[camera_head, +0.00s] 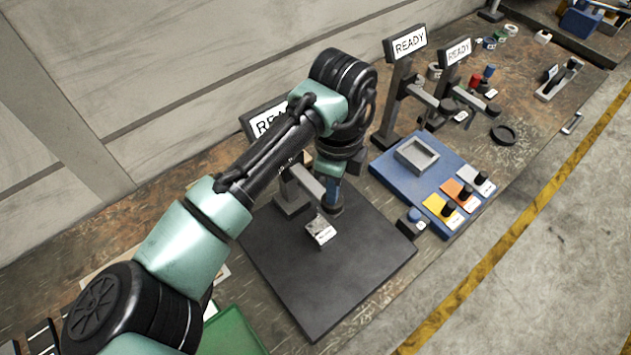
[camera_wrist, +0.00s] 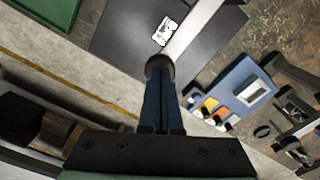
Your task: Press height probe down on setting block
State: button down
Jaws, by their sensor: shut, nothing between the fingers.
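The height probe is a dark round knob (camera_head: 332,206) on the end of a light grey arm (camera_head: 305,182) above a black base plate (camera_head: 300,285). The knob also shows in the wrist view (camera_wrist: 159,64), with the grey arm (camera_wrist: 196,25) running up and right from it. The setting block (camera_head: 320,231) is a small whitish block with a label, on the plate just in front of the probe; the wrist view also shows it (camera_wrist: 165,31). My gripper (camera_head: 331,192) has its blue fingers together and empty, right over the knob. Whether the tips touch the knob I cannot tell.
A blue board (camera_head: 378,168) with a grey tray (camera_head: 416,155) and coloured blocks lies right of the plate. Two READY signs (camera_head: 409,43) (camera_head: 457,52) stand behind it on posts. My arm hides part of a third sign (camera_head: 265,122). A green bin (camera_head: 230,335) is at the front left.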

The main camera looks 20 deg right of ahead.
jog(key=shift+f+b, duration=1.4)
jog(key=shift+f, duration=1.1)
jog(key=shift+r, duration=0.1)
notch_tip(320, 180, up, 8)
jog(key=p, duration=0.6)
jog(key=shift+p, duration=0.4)
notch_tip(320, 180, up, 13)
jog(key=b, duration=0.2)
jog(key=shift+f, duration=0.2)
